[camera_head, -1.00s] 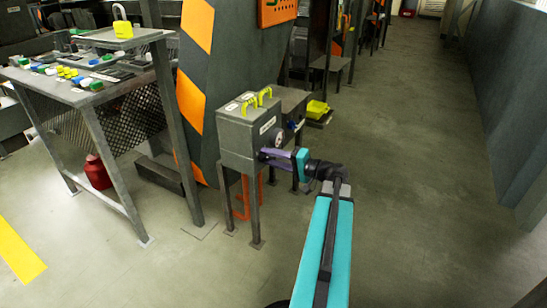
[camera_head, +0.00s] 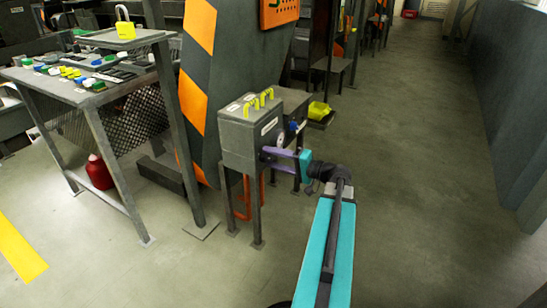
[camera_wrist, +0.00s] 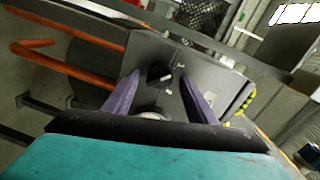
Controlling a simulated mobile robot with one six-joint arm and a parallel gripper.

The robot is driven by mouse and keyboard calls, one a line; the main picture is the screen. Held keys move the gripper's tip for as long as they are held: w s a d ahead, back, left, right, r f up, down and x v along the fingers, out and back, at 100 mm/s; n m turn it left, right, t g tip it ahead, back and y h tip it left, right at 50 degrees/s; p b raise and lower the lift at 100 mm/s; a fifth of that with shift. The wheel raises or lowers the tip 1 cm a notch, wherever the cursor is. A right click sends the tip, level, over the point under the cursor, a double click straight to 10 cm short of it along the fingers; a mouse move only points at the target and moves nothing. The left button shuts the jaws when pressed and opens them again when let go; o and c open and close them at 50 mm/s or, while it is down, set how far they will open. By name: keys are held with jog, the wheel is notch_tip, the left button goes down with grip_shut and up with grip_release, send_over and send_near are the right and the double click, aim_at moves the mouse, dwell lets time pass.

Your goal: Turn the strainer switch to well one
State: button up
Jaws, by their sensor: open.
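The switch box (camera_head: 245,135) is a grey metal box on legs, with two yellow handles (camera_head: 260,98) on top. In the wrist view its front plate (camera_wrist: 205,75) faces me and carries a black rotary switch (camera_wrist: 159,72) with small light marks around it. My gripper (camera_wrist: 160,92) is open, its two purple fingers on either side of the switch and apart from it. In the head view my gripper (camera_head: 272,156) is at the box's right-hand face, and the switch cannot be made out. A round pale part (camera_wrist: 152,116) shows low between the fingers.
A bench (camera_head: 95,95) with coloured buttons stands to the left, with a red canister (camera_head: 99,172) below. Orange pipes (camera_wrist: 75,60) run beside the box. A yellow container (camera_head: 318,110) stands behind it. The floor to the right is clear.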

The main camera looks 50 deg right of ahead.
jog(key=p+v, duration=0.4)
jog(key=v, duration=0.9)
jog(key=shift+s, duration=0.25)
